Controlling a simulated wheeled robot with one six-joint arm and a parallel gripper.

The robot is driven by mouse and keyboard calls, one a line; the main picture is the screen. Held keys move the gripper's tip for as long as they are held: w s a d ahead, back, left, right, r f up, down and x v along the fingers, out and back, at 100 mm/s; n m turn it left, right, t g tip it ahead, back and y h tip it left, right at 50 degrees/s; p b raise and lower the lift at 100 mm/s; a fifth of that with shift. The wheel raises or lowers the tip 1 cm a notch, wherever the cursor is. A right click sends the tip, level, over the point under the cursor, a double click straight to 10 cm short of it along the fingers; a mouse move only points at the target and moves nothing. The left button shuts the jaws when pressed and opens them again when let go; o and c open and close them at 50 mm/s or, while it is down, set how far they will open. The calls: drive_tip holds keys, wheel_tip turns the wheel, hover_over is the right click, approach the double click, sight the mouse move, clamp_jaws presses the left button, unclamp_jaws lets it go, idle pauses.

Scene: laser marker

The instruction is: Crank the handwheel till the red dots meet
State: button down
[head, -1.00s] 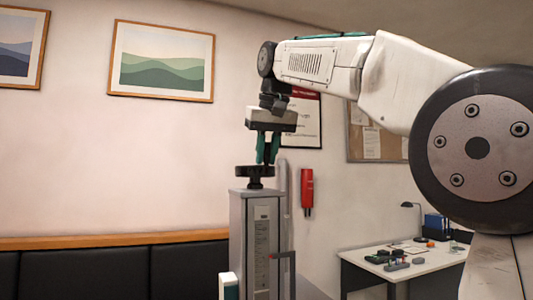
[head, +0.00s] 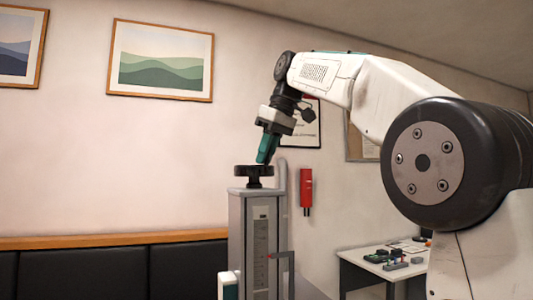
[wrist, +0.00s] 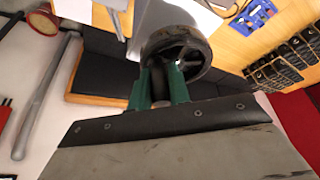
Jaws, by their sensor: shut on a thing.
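The black handwheel (head: 254,171) sits on top of the grey column (head: 240,222). It also shows in the wrist view (wrist: 190,48), close ahead of the fingers. My gripper (head: 265,160) reaches down to the wheel's right side, its teal fingers tilted. In the wrist view the fingers (wrist: 160,88) are on both sides of a dark upright part, which looks like the wheel's crank handle (wrist: 160,86); it is mostly hidden between them. A scale strip (head: 261,240) and a red-tipped pointer (head: 271,256) are on the column's front. I cannot make out the red dots.
A red wall-mounted device (head: 306,190) hangs right of the column. A white desk (head: 372,255) with small items stands at the lower right. A dark padded bench (head: 100,270) runs along the left wall. The space left of the wheel is clear.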

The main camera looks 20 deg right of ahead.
drive_tip(key=shift+w+n, duration=0.15)
drive_tip(key=shift+n, duration=0.35)
drive_tip(key=c, duration=1.3)
unclamp_jaws()
drive_tip(key=shift+v, duration=2.25)
drive_tip(key=s+d, duration=0.8)
drive_tip(key=shift+s+d+r, duration=0.2)
drive_tip(key=shift+s+d, duration=0.05)
drive_tip(key=shift+d, duration=0.15)
